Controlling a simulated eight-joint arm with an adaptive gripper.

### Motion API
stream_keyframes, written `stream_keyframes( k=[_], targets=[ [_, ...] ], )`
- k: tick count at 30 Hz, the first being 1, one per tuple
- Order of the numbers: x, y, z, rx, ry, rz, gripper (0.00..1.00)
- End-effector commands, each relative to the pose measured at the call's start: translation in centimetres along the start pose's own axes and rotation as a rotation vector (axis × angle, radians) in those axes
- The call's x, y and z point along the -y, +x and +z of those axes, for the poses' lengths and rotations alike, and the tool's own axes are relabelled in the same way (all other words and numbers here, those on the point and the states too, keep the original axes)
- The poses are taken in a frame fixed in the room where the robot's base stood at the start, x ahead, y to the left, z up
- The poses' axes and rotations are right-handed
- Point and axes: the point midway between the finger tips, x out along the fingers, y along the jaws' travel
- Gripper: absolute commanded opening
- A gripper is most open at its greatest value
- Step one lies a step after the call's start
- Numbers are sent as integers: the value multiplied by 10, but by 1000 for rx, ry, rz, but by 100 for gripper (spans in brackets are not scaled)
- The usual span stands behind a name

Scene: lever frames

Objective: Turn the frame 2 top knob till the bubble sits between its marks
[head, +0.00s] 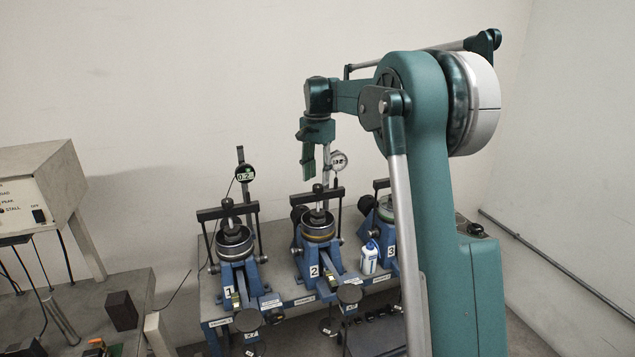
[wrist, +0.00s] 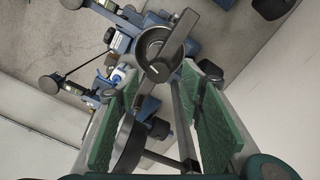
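Frame 2 (head: 314,238) is a blue lever frame with a "2" plate, in the middle of the bench in the head view. Its top knob (head: 318,189) is small and dark, above the black crossbar. A small yellowish vial (head: 331,281) sits low on its front; the bubble and marks are too small to make out. My gripper (head: 308,170) points down above frame 2, apart from the knob. In the wrist view my gripper (wrist: 161,88) has its green pads spread, with nothing held. A dark bar and round part (wrist: 160,50) show beyond the fingertips.
Frame 1 (head: 236,246) stands to the left with a digital gauge (head: 245,173) behind it. Frame 3 (head: 388,212) is to the right, partly hidden by my arm. A dial gauge (head: 338,160) stands close behind frame 2. A white-blue bottle (head: 369,258) stands between frames 2 and 3.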

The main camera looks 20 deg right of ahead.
Motion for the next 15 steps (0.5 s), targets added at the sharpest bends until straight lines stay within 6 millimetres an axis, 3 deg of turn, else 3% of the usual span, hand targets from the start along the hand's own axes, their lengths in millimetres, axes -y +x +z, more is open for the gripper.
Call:
stream_keyframes(
  k=[9,15],
  targets=[
    [0,-51,0,0,0,0,38],
    [0,-76,0,0,0,0,38]
  ],
)
